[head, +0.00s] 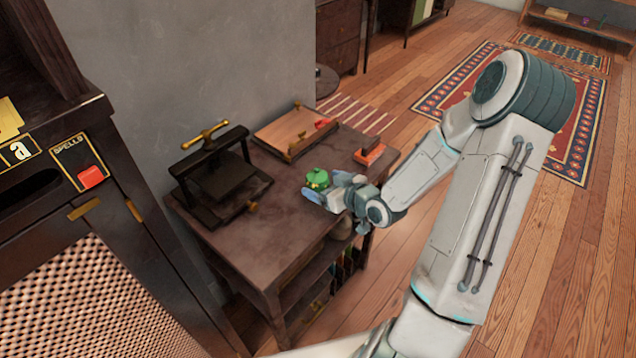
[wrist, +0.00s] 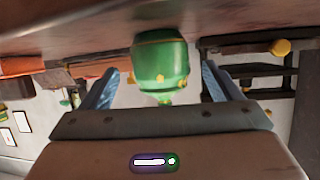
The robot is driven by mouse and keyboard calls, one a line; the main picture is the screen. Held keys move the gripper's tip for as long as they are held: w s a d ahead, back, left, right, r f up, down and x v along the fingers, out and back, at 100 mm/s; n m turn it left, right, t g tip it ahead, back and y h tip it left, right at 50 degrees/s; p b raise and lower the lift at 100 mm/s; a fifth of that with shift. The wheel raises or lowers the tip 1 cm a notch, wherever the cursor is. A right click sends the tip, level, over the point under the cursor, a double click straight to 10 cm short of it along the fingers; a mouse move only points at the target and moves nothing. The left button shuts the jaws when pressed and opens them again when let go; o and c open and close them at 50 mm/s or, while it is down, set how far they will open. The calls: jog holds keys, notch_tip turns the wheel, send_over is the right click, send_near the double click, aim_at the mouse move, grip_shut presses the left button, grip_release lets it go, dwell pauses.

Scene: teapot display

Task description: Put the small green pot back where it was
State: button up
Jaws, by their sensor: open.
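The small green pot (head: 317,179) stands on the dark wooden table (head: 285,222), near the middle of its right part. It has a lid and small gold details. My gripper (head: 327,194) is at the pot, low over the table top. In the wrist view, which is upside down, the pot (wrist: 160,62) sits between my two open fingers (wrist: 160,90). Gaps show on both sides between the pot and the fingers. The side of the pot facing my gripper is partly hidden in the head view.
A black press with a gold handle (head: 215,178) stands on the left of the table. A wooden board (head: 295,130) lies at the back, and an orange-red block (head: 369,156) is on the right. The table's front left part is bare. A cabinet (head: 75,220) stands at the left.

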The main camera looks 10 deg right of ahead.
aim_at(313, 179)
jog(key=x, duration=0.5)
jog(key=c, duration=1.2)
jog(key=shift+c, duration=0.3)
jog(key=shift+r, duration=0.15)
